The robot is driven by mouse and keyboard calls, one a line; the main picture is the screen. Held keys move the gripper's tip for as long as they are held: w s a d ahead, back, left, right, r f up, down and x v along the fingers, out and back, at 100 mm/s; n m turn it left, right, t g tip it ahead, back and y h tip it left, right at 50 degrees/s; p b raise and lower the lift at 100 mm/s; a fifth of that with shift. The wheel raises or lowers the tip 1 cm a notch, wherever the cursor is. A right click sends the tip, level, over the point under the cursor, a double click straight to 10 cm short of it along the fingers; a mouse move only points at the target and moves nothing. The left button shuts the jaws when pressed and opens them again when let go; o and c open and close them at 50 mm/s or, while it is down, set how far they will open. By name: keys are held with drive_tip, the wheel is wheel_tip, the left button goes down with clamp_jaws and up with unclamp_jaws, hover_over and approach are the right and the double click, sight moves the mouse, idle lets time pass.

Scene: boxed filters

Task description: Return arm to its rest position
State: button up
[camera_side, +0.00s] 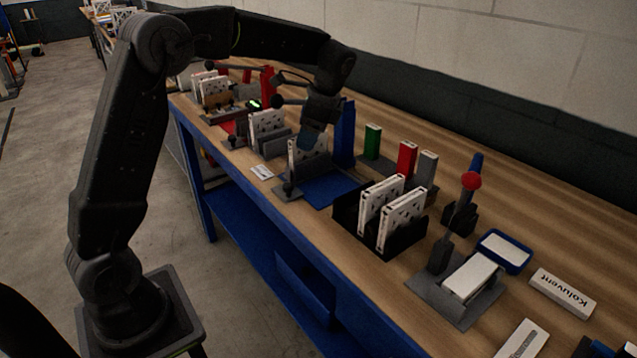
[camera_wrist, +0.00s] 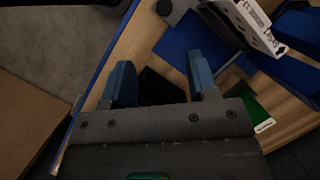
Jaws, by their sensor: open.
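My gripper (camera_side: 309,138) hangs from my arm over the bench, near a white filter (camera_side: 298,155) standing in a grey fixture by a blue mat. In the side view the gripper overlaps the top of this filter; I cannot tell whether they touch. In the wrist view my gripper (camera_wrist: 161,76) has its two blue fingers wide apart, with nothing held between them. A white box with printing (camera_wrist: 254,24) stands to the right of the fingers, apart from them. My arm is bent over the bench, its elbow high.
A black rack (camera_side: 350,222) holds white filters. Green (camera_side: 372,141), red (camera_side: 407,158) and grey (camera_side: 427,168) blocks stand behind it. A blue post (camera_side: 345,133) rises beside the gripper. The blue mat (camera_side: 330,190) looks bare.

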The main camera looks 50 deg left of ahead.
drive_tip(key=s+d+r+n+t, duration=0.2)
drive_tip(key=s+d+r+t, duration=0.1)
drive_tip(key=s+d+r, duration=0.3)
drive_tip(key=s+d+f+n+t+h, duration=0.1)
drive_tip(key=s+d+n+t, duration=0.1)
drive_tip(key=s, duration=0.6)
drive_tip(key=s+d+f+n+t+h, duration=0.2)
drive_tip(key=s+d, duration=0.4)
drive_tip(key=s, duration=0.3)
drive_tip(key=n+t, duration=0.1)
drive_tip(key=n, duration=0.1)
drive_tip(key=shift+s+n, duration=0.2)
drive_tip(key=shift+n, duration=0.1)
